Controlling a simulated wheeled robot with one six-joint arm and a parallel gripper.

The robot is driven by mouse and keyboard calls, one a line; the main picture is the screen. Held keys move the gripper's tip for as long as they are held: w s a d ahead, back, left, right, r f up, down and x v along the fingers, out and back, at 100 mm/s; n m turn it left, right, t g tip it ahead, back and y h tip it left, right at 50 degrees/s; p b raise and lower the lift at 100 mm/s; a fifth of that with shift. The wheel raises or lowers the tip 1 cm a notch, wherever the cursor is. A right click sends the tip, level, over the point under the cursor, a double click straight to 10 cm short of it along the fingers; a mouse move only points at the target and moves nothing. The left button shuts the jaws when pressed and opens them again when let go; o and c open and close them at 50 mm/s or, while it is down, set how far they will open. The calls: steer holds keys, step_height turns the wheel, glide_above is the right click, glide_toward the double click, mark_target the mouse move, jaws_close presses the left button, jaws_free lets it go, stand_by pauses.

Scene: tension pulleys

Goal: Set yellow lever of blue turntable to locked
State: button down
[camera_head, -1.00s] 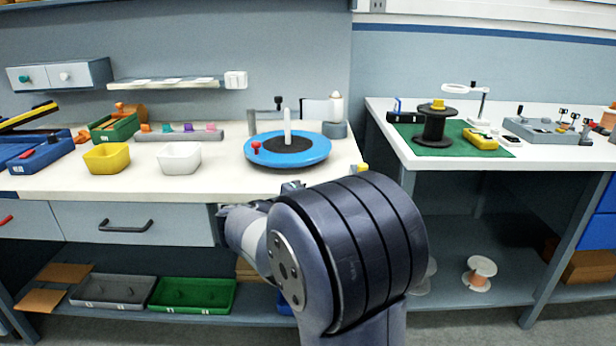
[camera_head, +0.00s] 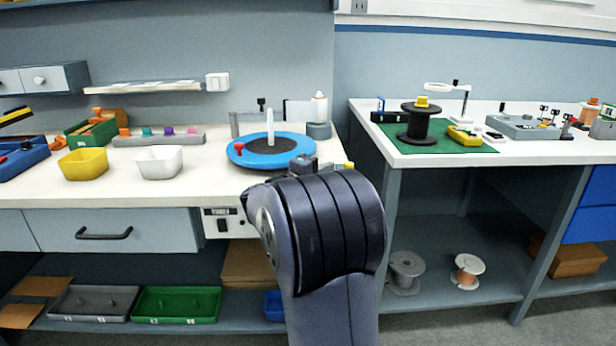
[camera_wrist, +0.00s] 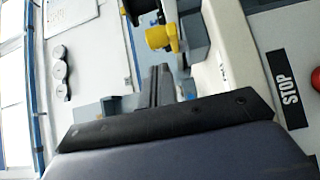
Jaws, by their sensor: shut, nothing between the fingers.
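The blue turntable (camera_head: 240,158) lies on the white workbench, with a dark centre, an upright white post and a red knob. A small yellow part (camera_head: 348,166) shows at the bench edge right of it, partly hidden by my arm; I cannot tell if it is the lever. A yellow knob-like piece on a dark mount (camera_wrist: 160,38) shows at the top of the wrist view. My gripper (camera_wrist: 158,75) is shut and empty, its fingers just below that yellow piece in the picture, seemingly apart from it.
A white surface with a STOP label (camera_wrist: 288,88) and a red button (camera_wrist: 316,80) is at the wrist view's right. A yellow bin (camera_head: 84,164) and a white bin (camera_head: 160,162) stand left of the turntable. A second bench holds a black spool (camera_head: 420,124) on a green mat.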

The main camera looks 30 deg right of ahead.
steer(key=shift+s+d, duration=0.4)
steer(key=shift+d, duration=0.3)
steer(key=s+b, duration=0.1)
steer(key=d+b, duration=0.1)
steer(key=b, duration=0.1)
steer(key=shift+s+d, duration=0.15)
steer(key=shift+s, duration=0.2)
